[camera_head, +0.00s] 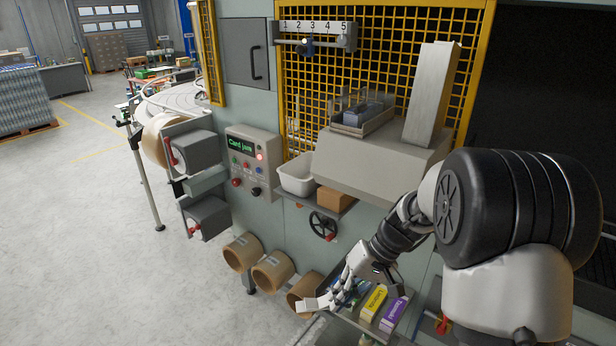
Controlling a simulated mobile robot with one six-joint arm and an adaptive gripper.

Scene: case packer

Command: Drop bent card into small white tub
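The small white tub (297,175) stands on a shelf at the machine's front, beside a brown box. Its inside looks empty from here. My gripper (334,300) is low and in front of the machine, below and to the right of the tub, well apart from it. A pale flat piece (315,304) shows at its fingertips; I cannot tell if it is the bent card or part of a finger. No other bent card can be made out. Whether the fingers are open or shut is unclear.
A brown box (334,198) and a handwheel (322,226) are near the tub. A control panel (250,160) reads "Card jam". Cardboard rolls (272,271) line the machine's base. Yellow and purple cartons (373,303) lie beside my gripper.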

